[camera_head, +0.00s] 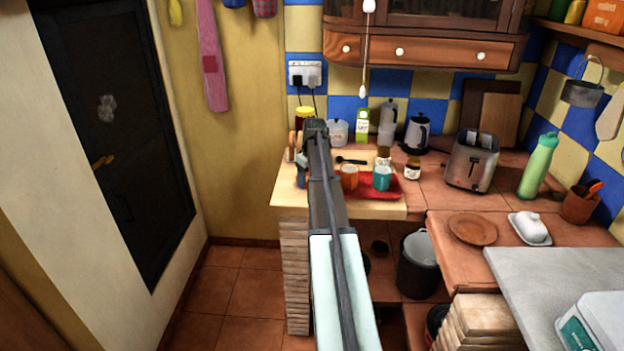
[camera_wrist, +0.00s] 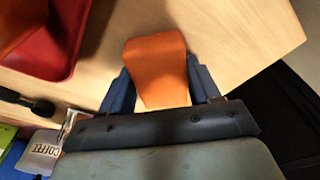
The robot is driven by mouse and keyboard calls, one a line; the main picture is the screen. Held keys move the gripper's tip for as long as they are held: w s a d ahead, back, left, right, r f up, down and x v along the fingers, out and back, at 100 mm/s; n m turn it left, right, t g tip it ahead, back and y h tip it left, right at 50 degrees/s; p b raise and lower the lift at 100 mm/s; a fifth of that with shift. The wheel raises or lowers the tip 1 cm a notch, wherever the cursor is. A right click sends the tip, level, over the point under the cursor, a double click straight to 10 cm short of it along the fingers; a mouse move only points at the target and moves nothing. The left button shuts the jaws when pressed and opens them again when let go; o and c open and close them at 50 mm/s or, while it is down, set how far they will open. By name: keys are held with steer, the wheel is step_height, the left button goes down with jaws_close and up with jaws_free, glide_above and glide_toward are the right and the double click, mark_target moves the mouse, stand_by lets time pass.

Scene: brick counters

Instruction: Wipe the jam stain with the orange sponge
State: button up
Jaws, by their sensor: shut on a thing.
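The orange sponge (camera_wrist: 155,62) is between the two dark blue fingers of my gripper (camera_wrist: 160,80) in the wrist view. My gripper is shut on it, over the pale wooden counter top (camera_wrist: 225,30). I cannot tell whether the sponge touches the surface.
A red tray (camera_wrist: 60,62) lies beside the sponge, with an orange mug (camera_head: 349,177) and a teal mug (camera_head: 382,178) on it. A dark spoon (camera_head: 350,161), jars and a toaster (camera_head: 472,160) stand farther back or right. The counter's edge is close to the sponge.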

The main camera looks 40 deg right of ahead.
mark_target(293, 184)
steer(key=shift+w+a, duration=0.35)
steer(key=shift+w, duration=0.05)
steer(key=shift+w+a+f, duration=0.1)
steer(key=shift+w+a, duration=0.1)
steer(key=shift+a, duration=0.05)
steer(key=shift+w+a, duration=0.8)
steer(key=shift+w, duration=0.05)
steer(key=shift+w+a, duration=0.55)
step_height(293, 184, up, 8)
steer(key=shift+s, duration=0.15)
steer(key=shift+d, duration=0.1)
